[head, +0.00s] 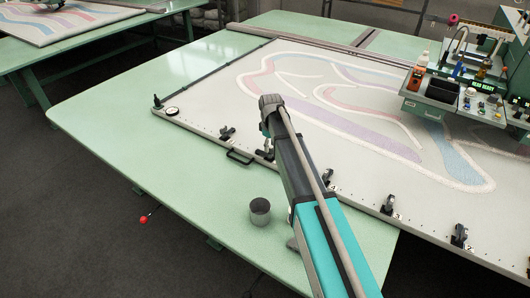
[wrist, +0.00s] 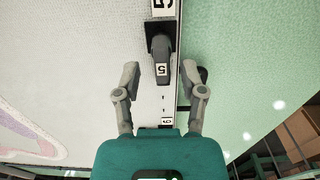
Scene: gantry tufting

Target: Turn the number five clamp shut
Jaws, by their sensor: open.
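The number five clamp (wrist: 161,48) is near the top middle of the wrist view. It has a dark base and a grey lever with a white "5" tag, lying roughly along the frame's edge. I cannot tell how far the lever is turned. In the head view the clamp (head: 264,153) is on the frame's near edge, just left of my arm. My gripper (wrist: 161,80) is open and empty. Its fingers are spread left and right of the lever's tagged end, apart from it.
Other clamps stand along the same edge, including one to the left (head: 227,132) and number three (head: 388,203). A black handle (head: 240,157) sticks out beside the clamp. A metal cup (head: 260,211) stands on the green table (head: 130,125). A tool carriage (head: 450,100) is far right.

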